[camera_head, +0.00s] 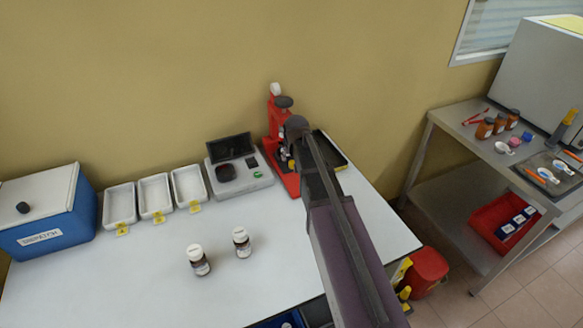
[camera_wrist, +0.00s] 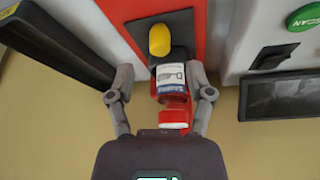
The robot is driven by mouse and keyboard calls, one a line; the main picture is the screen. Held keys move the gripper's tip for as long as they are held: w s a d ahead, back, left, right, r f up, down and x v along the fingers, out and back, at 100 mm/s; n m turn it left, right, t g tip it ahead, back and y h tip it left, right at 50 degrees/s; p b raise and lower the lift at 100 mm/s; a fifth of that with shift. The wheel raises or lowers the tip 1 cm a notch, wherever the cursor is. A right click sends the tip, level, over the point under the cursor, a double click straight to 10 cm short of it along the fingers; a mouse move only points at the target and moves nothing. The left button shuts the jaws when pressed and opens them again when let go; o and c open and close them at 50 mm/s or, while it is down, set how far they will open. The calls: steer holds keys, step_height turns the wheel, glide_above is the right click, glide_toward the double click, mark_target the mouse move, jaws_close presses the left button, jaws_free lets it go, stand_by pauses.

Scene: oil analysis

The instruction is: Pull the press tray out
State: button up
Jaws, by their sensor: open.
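The red press (camera_head: 275,118) stands at the back of the white table, partly hidden by my arm. In the wrist view its red base (camera_wrist: 186,12) carries a dark plate (camera_wrist: 130,28) with a rounded yellow knob (camera_wrist: 160,41); I take this to be the press tray and its handle. My gripper (camera_wrist: 161,76) is open, its fingers spread to either side. The knob lies just beyond the fingertips, between their lines, and no contact shows. A labelled part (camera_wrist: 172,78) and a red part with a white end (camera_wrist: 175,113) show between the fingers.
A scanner (camera_head: 254,178) stands close left of the press, and a black tray with a yellow edge (camera_head: 338,163) close right. White trays (camera_head: 120,205) and a blue box (camera_head: 88,213) stand further left. Two bottles (camera_head: 199,260) stand in front; the table around them is clear.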

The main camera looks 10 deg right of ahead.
mark_target(292, 162)
steer(key=shift+b+x, duration=2.1)
steer(key=shift+x, duration=0.5)
jaws_close()
